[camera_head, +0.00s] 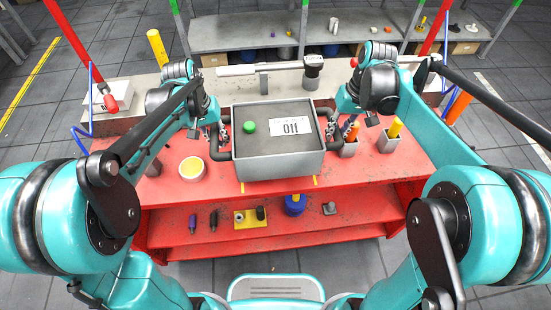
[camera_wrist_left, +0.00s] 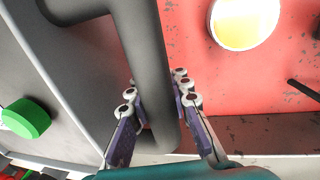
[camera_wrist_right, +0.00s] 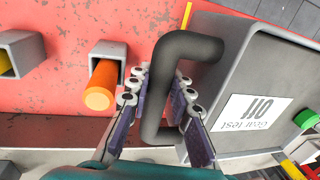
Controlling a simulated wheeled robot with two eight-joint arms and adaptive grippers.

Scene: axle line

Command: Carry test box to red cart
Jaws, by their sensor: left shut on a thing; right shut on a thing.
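My left gripper (camera_head: 222,132) is shut on the box's left black handle (camera_wrist_left: 150,60). My right gripper (camera_head: 331,130) is shut on the right black handle (camera_wrist_right: 190,46). I see no separate red cart; I cannot tell whether the red bench is it.
A yellow-filled bowl (camera_head: 192,168) stands left of the box. Holders with an orange (camera_head: 352,132) and a yellow handle (camera_head: 395,128) stand right of it. Small tools lie on the lower shelf (camera_head: 350,215). A grey bench (camera_head: 235,34) stands far behind.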

